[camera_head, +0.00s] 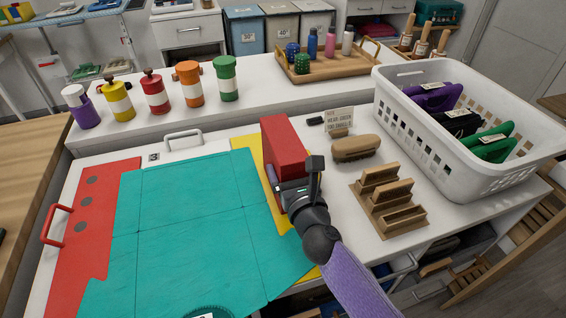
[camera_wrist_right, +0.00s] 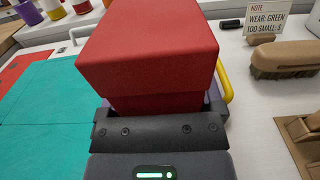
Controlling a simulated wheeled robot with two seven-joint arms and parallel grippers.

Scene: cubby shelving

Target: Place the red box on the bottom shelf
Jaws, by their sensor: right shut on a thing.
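The red box (camera_head: 284,142) stands upright on or just above the yellow sheet on the white worktop, right of the teal mat, in the head view. My right gripper (camera_head: 292,190) reaches in from the lower right and is shut on the box's near end. In the right wrist view the red box (camera_wrist_right: 150,45) fills the upper middle, directly in front of the gripper (camera_wrist_right: 160,115); the fingertips are hidden. I cannot tell whether the box's base touches the surface. No bottom shelf can be made out with certainty; part of a lower compartment (camera_head: 440,262) shows under the worktop's right side. My left gripper is not seen.
Right of the box are a brush (camera_head: 356,148), a wooden stepped holder (camera_head: 388,205) and a white basket (camera_head: 470,150) of folded items. A teal mat (camera_head: 190,230) covers the left. Several coloured bottles (camera_head: 188,84) line the raised back ledge. A chair (camera_head: 515,250) stands at the lower right.

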